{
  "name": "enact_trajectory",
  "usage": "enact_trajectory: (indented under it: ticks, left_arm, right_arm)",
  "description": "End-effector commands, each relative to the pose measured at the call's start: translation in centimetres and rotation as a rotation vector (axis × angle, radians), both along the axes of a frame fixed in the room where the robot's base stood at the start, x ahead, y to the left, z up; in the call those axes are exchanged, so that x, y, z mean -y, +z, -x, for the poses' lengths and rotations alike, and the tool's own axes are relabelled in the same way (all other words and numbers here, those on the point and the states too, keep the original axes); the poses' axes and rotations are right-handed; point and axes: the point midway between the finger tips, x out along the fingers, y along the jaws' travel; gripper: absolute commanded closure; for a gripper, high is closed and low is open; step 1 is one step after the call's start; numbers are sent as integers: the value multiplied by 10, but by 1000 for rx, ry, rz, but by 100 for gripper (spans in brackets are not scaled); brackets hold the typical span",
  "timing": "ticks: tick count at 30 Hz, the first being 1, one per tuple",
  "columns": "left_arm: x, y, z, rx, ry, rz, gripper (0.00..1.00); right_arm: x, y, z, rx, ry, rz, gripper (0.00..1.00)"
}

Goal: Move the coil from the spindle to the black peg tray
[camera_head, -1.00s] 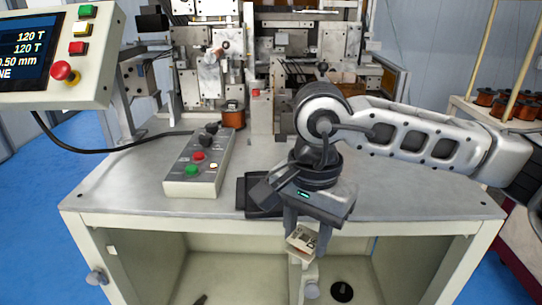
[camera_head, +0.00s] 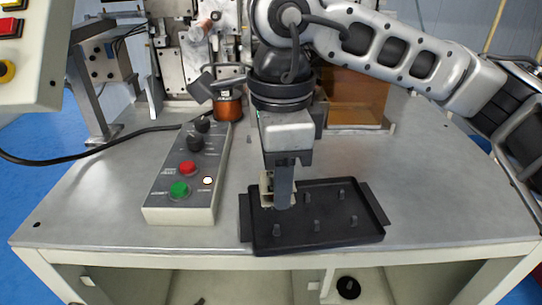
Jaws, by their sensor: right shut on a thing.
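My right gripper (camera_head: 280,188) points down over the left part of the black peg tray (camera_head: 334,211). It is shut on a small cream piece (camera_head: 265,190), which I take to be the coil. One finger covers much of this piece, so its winding is hidden. The piece is low over the tray, near the left pegs. I cannot tell whether it touches a peg. The tray lies flat on the table, and several upright pegs that show on it are bare. My left gripper is not in view.
A control box (camera_head: 185,180) with knobs and red and green buttons stands left of the tray. A copper-coloured spool (camera_head: 228,107) sits at the winding machine behind. The grey table (camera_head: 440,190) is clear right of the tray.

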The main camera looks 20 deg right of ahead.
Motion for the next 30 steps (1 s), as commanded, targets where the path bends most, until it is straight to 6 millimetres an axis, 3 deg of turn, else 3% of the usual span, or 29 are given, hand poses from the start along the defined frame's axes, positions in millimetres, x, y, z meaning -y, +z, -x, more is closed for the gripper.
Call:
enact_trajectory:
  ticks: [8, 16, 30]
  left_arm:
    - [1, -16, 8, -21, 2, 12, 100]
    - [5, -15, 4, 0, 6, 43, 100]
    - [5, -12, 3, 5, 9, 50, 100]
  right_arm:
    - [0, -22, 0, -1, 0, 1, 86]
    - [1, -46, 0, -1, 0, 0, 86]
    - [0, -49, 0, 0, 0, 0, 86]
